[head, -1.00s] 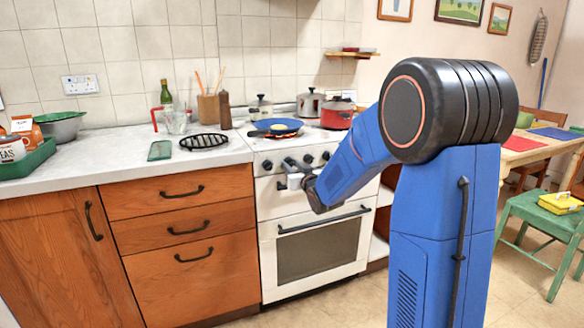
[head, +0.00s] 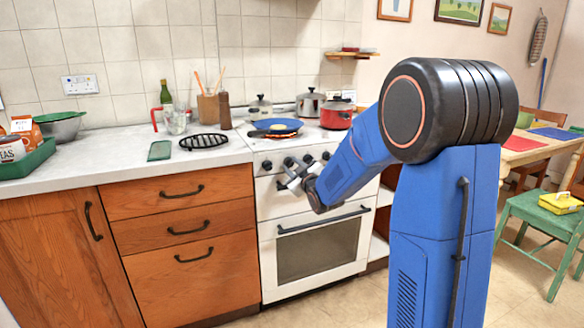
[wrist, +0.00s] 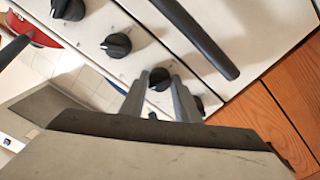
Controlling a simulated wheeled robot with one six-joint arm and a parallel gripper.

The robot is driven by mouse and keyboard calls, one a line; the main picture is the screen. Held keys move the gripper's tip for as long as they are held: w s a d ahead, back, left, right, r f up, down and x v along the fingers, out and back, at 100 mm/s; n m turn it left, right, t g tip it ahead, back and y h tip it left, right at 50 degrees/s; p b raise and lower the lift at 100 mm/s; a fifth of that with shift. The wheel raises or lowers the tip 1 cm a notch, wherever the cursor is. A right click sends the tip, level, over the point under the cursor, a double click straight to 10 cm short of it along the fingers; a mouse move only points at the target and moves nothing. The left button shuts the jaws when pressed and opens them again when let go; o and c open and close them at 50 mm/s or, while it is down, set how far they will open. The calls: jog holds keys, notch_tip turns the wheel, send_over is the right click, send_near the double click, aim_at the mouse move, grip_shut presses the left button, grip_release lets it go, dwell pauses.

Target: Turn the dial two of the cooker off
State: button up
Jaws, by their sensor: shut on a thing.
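The white cooker (head: 264,210) stands right of the wooden drawers, with a row of black dials on its front. My gripper (head: 291,172) is at this row, turned at a slant. In the wrist view its two grey fingers (wrist: 158,82) are shut on the second dial from the cooker's left (wrist: 160,77), one finger on each side. The leftmost dial (wrist: 204,104) is partly hidden behind a finger. Two further dials, the third (wrist: 116,45) and the fourth (wrist: 68,9), show clear of my gripper. I cannot read the held dial's pointer.
A blue pan (head: 276,125), a red pot (head: 336,114) and other pots stand on the hob. The worktop (head: 110,160) lies left.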

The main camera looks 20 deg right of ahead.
jog(key=n, duration=0.5)
jog(key=shift+n, duration=0.3)
dwell(0.4)
jog(key=o, duration=1)
jog(key=shift+o, duration=0.2)
jog(key=s, duration=1.7)
jog(key=shift+s+d, duration=0.25)
jog(key=shift+d, duration=0.05)
jog(key=shift+s, duration=0.1)
